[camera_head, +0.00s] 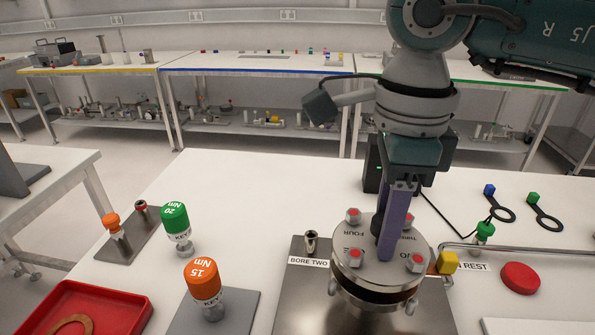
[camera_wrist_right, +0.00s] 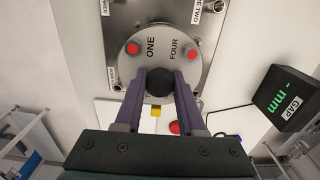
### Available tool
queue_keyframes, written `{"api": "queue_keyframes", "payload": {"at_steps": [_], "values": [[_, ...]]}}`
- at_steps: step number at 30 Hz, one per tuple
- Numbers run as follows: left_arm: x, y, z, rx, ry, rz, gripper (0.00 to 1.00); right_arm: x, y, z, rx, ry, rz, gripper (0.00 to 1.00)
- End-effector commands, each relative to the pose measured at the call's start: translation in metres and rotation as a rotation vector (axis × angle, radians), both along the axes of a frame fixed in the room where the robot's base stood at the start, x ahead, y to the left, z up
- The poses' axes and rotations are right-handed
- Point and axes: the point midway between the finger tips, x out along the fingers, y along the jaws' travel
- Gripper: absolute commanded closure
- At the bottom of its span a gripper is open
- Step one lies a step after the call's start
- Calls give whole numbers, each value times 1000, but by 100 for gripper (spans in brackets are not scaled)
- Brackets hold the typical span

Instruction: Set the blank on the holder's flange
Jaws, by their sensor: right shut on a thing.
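The blank (camera_head: 375,268) is a round pale metal disc marked with number words such as FOUR, with red-capped bolt heads around its face. It looks level over the holder (camera_head: 292,300), and a brownish band shows under its edge. I cannot tell whether it touches the flange below. My right gripper (camera_head: 392,245) points down with purple fingers over the disc's middle. In the right wrist view, the fingers (camera_wrist_right: 160,85) are shut on the dark round knob (camera_wrist_right: 160,80) of the blank (camera_wrist_right: 158,55). My left gripper is not in view.
An orange 15 Nm driver (camera_head: 203,280) and a green 20 Nm driver (camera_head: 176,222) stand at left. A red tray (camera_head: 130,318) holds a copper-coloured ring (camera_head: 72,327). A yellow block (camera_head: 447,262) on a bar and a red cap (camera_head: 520,278) lie right. A gap meter (camera_wrist_right: 287,98) stands behind.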

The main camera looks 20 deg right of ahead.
Motion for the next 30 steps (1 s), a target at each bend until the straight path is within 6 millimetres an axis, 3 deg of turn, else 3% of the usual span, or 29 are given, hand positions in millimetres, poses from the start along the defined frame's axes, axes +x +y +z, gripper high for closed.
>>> {"api": "queue_keyframes", "payload": {"at_steps": [30], "values": [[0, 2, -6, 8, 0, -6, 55, 2, 0, -2, 1, -4, 0, 100]]}}
